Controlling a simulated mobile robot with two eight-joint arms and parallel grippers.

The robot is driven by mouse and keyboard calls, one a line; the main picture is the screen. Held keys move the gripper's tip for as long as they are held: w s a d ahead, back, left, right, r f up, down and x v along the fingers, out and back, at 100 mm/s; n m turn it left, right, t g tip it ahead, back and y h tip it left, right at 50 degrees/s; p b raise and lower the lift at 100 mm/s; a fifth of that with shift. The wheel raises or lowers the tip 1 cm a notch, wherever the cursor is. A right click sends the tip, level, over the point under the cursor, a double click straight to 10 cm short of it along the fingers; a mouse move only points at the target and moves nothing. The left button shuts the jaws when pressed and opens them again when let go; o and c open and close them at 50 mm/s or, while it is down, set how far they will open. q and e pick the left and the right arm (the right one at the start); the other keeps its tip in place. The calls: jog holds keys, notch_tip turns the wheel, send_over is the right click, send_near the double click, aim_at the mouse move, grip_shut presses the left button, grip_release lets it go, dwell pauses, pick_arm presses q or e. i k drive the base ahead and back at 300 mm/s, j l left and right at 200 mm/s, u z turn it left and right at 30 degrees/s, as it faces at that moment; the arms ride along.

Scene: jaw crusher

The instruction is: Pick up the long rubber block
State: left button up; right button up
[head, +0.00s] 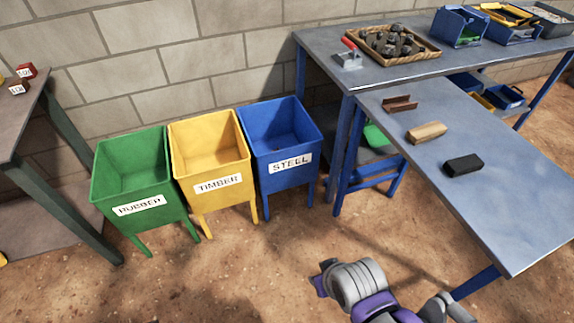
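The long rubber block is a black, flat-lying block (464,165) on the blue-grey bench in the head view, to the right of centre. It lies on its own, with no gripper touching it. One of my arms, grey and purple, shows at the bottom of the view, on the floor side of the bench and well short of the block. I make out no gripper fingers on it. My other arm does not show.
A wooden block (427,132) and a rusty steel channel (400,103) lie behind the rubber block on the bench (505,215). Green RUBBER (138,205), yellow TIMBER (217,185) and blue STEEL (291,164) bins stand left. A rock tray (428,52) sits on the rear table.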

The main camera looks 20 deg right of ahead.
aim_at(458, 166)
jog(key=z, duration=2.1)
